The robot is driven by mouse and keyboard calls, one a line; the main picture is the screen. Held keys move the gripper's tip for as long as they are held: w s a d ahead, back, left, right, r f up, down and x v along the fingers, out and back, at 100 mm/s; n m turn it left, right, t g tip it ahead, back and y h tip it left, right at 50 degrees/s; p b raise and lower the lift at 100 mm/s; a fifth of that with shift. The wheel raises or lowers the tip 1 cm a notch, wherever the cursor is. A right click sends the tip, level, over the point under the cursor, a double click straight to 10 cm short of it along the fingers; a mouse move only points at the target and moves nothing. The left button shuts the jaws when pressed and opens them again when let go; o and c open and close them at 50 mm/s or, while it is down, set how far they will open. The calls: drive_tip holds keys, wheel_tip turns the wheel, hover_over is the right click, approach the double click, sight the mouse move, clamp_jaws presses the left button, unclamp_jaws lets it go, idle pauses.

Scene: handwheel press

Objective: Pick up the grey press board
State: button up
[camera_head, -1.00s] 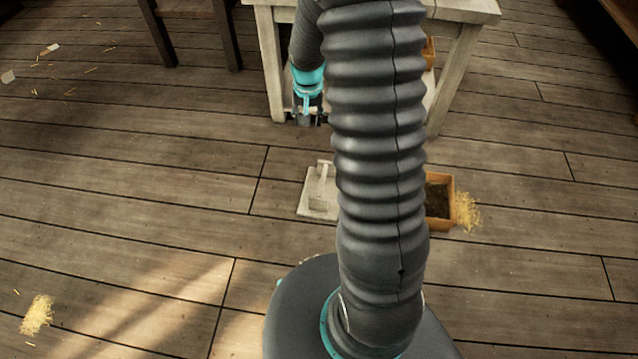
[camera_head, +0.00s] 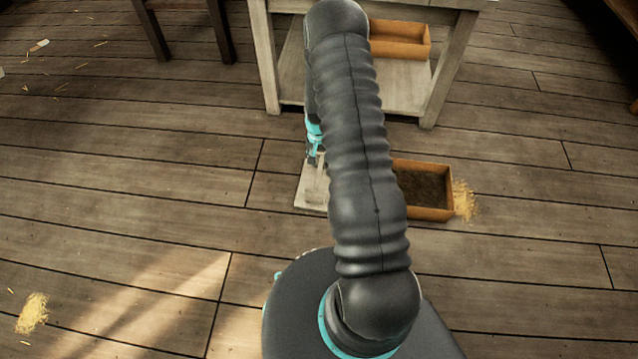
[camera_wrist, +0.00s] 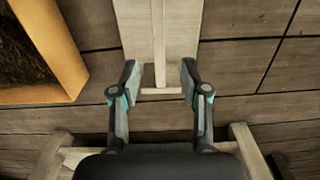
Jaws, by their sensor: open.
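The grey press board (camera_head: 303,197), pale and flat with a raised bar on it, lies on the floor left of my arm in the head view. My arm hides part of it. In the wrist view the board (camera_wrist: 183,30) fills the top middle, and its narrow bar (camera_wrist: 159,45) runs down between my fingers. My gripper (camera_wrist: 159,80) is open, one finger on each side of the line of the bar, with nothing held. I cannot tell how high the fingers are above the board. In the head view my gripper (camera_head: 313,158) is small and partly hidden at the board's far end.
An orange box with dark filling (camera_head: 450,194) stands right of the board, with straw beside it. It also shows at upper left in the wrist view (camera_wrist: 62,50). A pale wooden table (camera_head: 265,60) stands behind, with another orange box (camera_head: 415,48) on its lower shelf.

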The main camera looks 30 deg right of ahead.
sight(319, 171)
drive_tip(key=shift+s+f, duration=0.1)
drive_tip(key=shift+f, duration=4.15)
clamp_jaws()
